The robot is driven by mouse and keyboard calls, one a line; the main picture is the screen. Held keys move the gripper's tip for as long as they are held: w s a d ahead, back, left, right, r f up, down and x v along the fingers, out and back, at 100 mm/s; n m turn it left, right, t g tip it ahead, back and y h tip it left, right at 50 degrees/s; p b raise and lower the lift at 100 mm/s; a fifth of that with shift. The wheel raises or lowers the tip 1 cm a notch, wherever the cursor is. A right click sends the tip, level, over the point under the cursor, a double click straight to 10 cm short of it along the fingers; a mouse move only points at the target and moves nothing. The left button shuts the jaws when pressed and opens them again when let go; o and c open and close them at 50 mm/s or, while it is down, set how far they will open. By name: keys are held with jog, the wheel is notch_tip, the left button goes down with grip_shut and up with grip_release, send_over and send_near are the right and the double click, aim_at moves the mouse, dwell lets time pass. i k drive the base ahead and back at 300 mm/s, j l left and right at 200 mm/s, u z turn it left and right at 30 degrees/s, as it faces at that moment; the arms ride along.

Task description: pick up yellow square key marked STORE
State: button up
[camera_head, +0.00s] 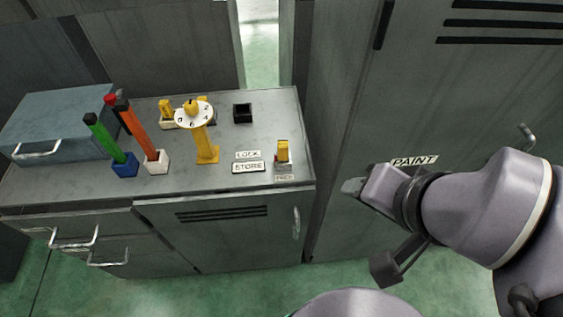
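A small yellow block-shaped key (283,150) stands in a grey holder near the right front corner of the cabinet top; the tag below it is too small to read surely. Another yellow piece (166,107) stands in a white holder at the back, left of the dial. I cannot read a STORE mark on either yellow piece. A flat plate reading STORE (248,167) lies below a LOCK plate (248,154). My gripper (354,187) is right of the cabinet, apart from both yellow pieces; its fingers are seen too edge-on to judge their opening.
A yellow stand with a white numbered dial (194,114) rises mid-top, with a black square socket (242,113) to its right. Green (104,137) and orange (136,127) handles stand at left by a blue-grey box (60,121). A tall PAINT locker (440,110) stands at right.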

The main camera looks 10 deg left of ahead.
aim_at(283, 145)
jog(key=i+j+z, duration=0.1)
jog(key=j+z, duration=0.25)
jog(key=j, duration=0.55)
jog(key=j+z, duration=0.4)
jog(key=j, duration=0.5)
